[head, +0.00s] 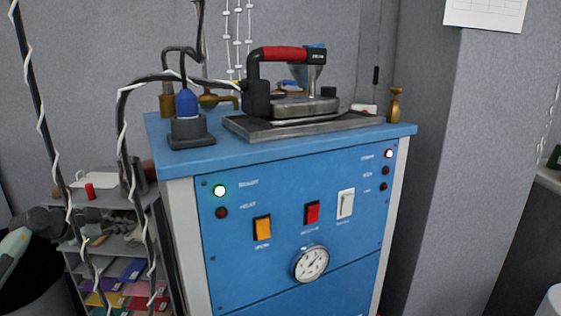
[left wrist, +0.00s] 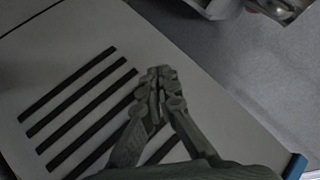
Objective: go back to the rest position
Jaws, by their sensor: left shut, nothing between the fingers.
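My left gripper (left wrist: 158,88) is shut and empty in the left wrist view, its two dark fingertips together in front of a pale panel (left wrist: 60,55) with several black slots. In the head view part of my left arm comes in at the left edge, with the dark left gripper (head: 78,226) in front of the shelf, left of the blue machine (head: 290,180). My right gripper is in neither view.
An iron (head: 290,105) with a red handle rests on a metal plate (head: 245,127) on the machine. Dark hoses with white spirals hang at the left. A shelf (head: 120,243) with colored folders stands left of the machine. A grey pillar (head: 440,150) is at the right.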

